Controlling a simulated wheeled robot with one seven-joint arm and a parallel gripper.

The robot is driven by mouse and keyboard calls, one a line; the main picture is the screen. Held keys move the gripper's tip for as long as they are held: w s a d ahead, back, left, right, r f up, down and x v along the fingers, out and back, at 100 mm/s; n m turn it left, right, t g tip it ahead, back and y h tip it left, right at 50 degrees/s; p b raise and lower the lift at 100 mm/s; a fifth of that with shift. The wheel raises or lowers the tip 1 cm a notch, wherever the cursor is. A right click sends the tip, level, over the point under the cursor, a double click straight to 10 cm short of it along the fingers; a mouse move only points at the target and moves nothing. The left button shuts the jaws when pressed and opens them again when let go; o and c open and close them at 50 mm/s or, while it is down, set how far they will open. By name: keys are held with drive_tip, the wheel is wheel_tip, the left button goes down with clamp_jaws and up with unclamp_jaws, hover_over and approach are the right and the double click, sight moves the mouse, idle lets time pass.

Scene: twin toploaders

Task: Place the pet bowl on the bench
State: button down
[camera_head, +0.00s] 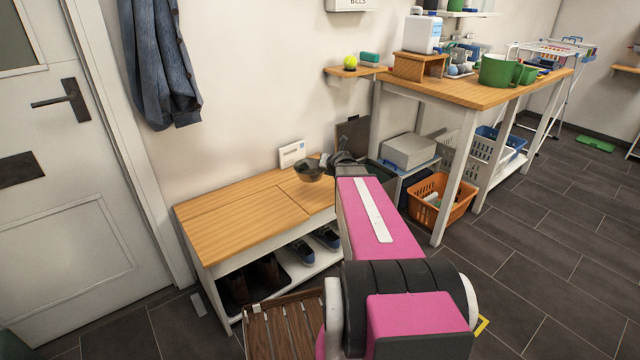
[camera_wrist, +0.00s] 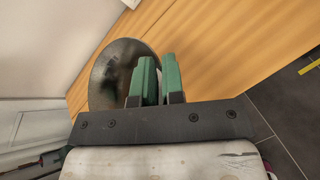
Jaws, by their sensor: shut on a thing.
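The pet bowl (camera_head: 308,172) is a dark, shiny round bowl at the back of the bench in the head view. In the wrist view the bowl (camera_wrist: 112,72) shows large beside the green fingers. My gripper (camera_head: 328,163) is shut on its rim; the fingers (camera_wrist: 158,72) stand close together, with the rim between them. The bench (camera_head: 240,212) has a light wooden top and white sides; its top (camera_wrist: 215,50) also fills much of the wrist view. The bowl is over the bench top, and I cannot tell if it touches the wood.
A small white card (camera_head: 291,153) stands at the wall behind the bowl. The left part of the bench top is clear. Shoes (camera_head: 301,252) sit on the shelf below. A tall wooden table (camera_head: 490,90) and an orange basket (camera_head: 440,200) stand to the right.

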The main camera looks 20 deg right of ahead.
drive_tip(key=shift+m+h, duration=0.3)
drive_tip(key=w+d+f, duration=0.2)
drive_tip(key=w+d, duration=0.1)
drive_tip(key=w+d+f, duration=0.5)
drive_tip(key=w, duration=0.1)
drive_tip(key=shift+w+d+f, duration=0.1)
drive_tip(key=shift+d+f, duration=0.1)
drive_tip(key=shift+d, duration=0.2)
drive_tip(key=shift+f, duration=2.05)
drive_tip(key=c, duration=1.2)
unclamp_jaws()
drive_tip(key=shift+f, duration=0.15)
